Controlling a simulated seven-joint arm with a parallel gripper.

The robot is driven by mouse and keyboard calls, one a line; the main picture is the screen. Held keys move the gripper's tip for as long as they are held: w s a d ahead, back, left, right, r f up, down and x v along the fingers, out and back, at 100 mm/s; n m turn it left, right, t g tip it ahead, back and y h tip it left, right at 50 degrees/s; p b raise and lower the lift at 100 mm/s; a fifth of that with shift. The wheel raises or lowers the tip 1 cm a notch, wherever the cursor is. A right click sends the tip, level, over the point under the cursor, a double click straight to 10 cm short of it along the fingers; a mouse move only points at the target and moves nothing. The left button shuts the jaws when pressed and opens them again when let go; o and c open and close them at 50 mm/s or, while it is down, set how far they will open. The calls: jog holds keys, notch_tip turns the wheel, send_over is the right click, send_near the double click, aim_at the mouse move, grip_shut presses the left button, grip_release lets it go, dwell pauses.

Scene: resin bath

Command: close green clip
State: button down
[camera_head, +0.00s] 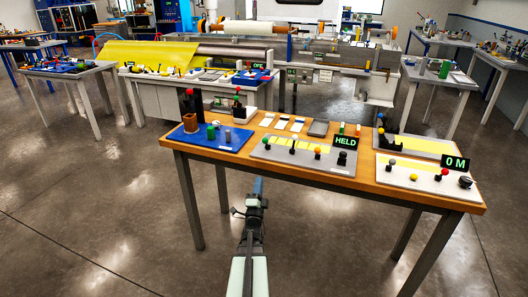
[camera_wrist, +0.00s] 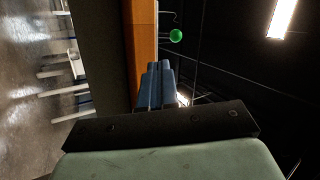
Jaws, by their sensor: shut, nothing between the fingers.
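A green ball-topped lever (camera_head: 267,141) stands at the left end of the grey panel (camera_head: 322,165) on the wooden table. I cannot tell from here whether its clip is open or closed. In the wrist view a green ball (camera_wrist: 176,35) shows just past the table edge, ahead of my fingertips. My gripper (camera_head: 258,185) is in front of the table's near edge, apart from the panel and lever. Its blue fingers (camera_wrist: 160,68) are together with nothing between them.
The panel also has black-, orange- and white-looking knobs and a HELD display (camera_head: 345,142). A blue mat (camera_head: 198,137) with small items lies left. Another panel (camera_head: 428,176) with a 0 M display (camera_head: 455,163) lies right. The table edge (camera_wrist: 145,40) is close to my fingers.

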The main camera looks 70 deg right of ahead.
aim_at(266, 142)
jog(key=shift+s+a+r+m+h, duration=0.15)
jog(key=shift+a+r+m+h, duration=0.2)
jog(key=shift+m, duration=0.25)
jog(key=shift+s+a+r+m+h, duration=0.15)
jog(key=shift+r+m+h, duration=0.1)
jog(key=shift+r+m, duration=0.3)
jog(key=shift+f, duration=0.1)
jog(key=shift+d, duration=0.15)
jog(key=x, duration=1.4)
